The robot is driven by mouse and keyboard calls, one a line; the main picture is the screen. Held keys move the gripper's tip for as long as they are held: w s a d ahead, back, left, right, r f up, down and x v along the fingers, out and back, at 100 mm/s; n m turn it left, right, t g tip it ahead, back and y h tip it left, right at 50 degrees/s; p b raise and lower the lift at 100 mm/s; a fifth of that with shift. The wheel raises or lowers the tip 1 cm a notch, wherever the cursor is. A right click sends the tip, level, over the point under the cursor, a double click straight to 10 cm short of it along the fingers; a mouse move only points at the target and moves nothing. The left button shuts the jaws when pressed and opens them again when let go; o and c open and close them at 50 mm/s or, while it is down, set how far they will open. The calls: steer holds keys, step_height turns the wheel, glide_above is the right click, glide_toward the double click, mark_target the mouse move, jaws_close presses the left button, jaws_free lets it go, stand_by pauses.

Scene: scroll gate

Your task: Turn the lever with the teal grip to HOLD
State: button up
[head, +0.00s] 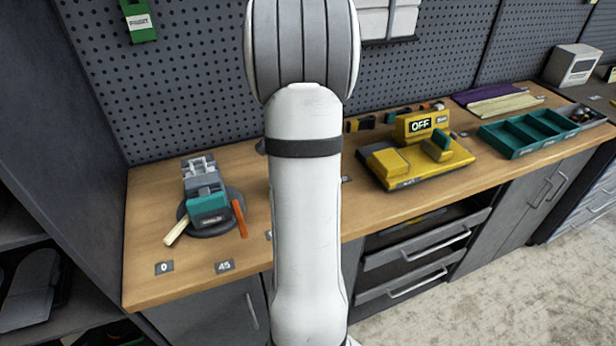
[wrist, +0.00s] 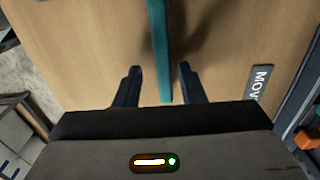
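A long narrow teal bar (wrist: 161,40), which looks like the lever's teal grip, runs down from the top edge of the wrist view above the wooden bench. My gripper (wrist: 159,70) is open, with the bar between its two dark fingers and a visible gap on each side. A dark label (wrist: 259,82) reading "MOV" lies to the right; the rest of its word is cut off. No HOLD mark is legible. In the head view my arm covers the middle of the bench, so the lever and my gripper are hidden there.
A teal-and-grey vise (head: 208,203) stands on a round base at the left of the bench (head: 150,235). A yellow device (head: 415,170) with an OFF display stands right of my arm. A teal tray (head: 530,134) lies farther right. A pegboard wall (head: 180,90) rises behind.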

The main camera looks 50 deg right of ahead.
step_height(320, 180, up, 8)
steer(key=shift+f, duration=0.1)
stand_by(0.4)
steer(key=shift+f, duration=0.1)
stand_by(0.6)
